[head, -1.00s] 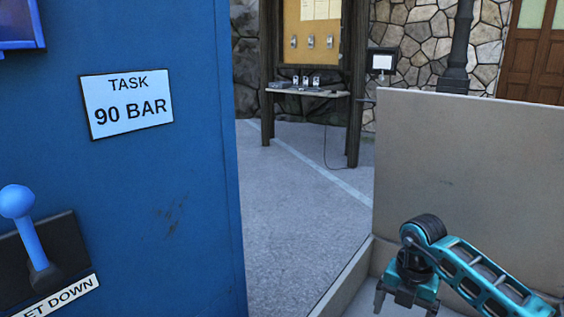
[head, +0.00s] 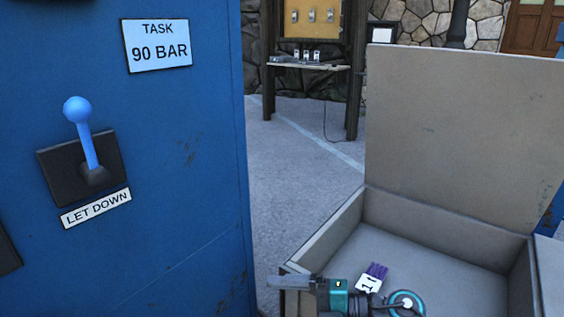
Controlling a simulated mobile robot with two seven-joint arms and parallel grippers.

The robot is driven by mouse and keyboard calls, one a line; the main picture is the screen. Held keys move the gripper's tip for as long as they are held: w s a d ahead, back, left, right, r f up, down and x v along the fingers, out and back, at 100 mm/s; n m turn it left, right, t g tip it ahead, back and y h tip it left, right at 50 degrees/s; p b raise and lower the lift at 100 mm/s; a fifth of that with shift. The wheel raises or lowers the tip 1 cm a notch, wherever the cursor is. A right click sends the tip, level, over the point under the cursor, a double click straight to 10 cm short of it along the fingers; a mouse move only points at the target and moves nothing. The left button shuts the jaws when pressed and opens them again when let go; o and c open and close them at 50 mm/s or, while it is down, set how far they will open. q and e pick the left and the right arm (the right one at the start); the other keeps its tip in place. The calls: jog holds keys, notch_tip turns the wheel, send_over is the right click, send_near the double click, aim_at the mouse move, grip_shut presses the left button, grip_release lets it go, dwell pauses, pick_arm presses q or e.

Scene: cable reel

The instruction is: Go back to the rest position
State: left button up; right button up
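My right gripper (head: 292,283) is at the bottom of the head view, over the front left rim of an open beige box (head: 420,243). It points left, with a pale finger showing. The lower part is cut off by the frame edge, so I cannot tell if it is open or shut. I see nothing held in it. My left gripper is not in view.
The blue cabinet (head: 200,160) fills the left, with a blue-knobbed lever (head: 85,135) over a LET DOWN label (head: 96,208). The box's lid (head: 460,135) stands open. Pavement between is clear.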

jog(key=d+f+m+t+h+b, duration=0.3)
jog(key=d+m+t+h, duration=0.4)
jog(key=m+t, duration=0.85)
pick_arm(q)
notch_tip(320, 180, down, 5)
jog(key=b, duration=0.3)
pick_arm(e)
jog(key=s+d+f+m+g+h+p, duration=0.1)
jog(key=s+d+f+m+g+h, duration=0.25)
jog(key=s+f+m, duration=0.35)
jog(key=s+d+f+m+g+h, duration=0.2)
jog(key=s+d+f+m+g, duration=0.25)
jog(key=f, duration=0.45)
pick_arm(q)
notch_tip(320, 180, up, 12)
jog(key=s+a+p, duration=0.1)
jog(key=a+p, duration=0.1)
jog(key=p, duration=1.4)
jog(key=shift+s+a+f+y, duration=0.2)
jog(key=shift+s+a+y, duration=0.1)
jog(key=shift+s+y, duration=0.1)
pick_arm(e)
notch_tip(320, 180, up, 11)
jog(key=d+h, duration=0.1)
jog(key=d, duration=0.1)
jog(key=shift+s+r+n, duration=0.2)
jog(key=shift+s+n, duration=0.1)
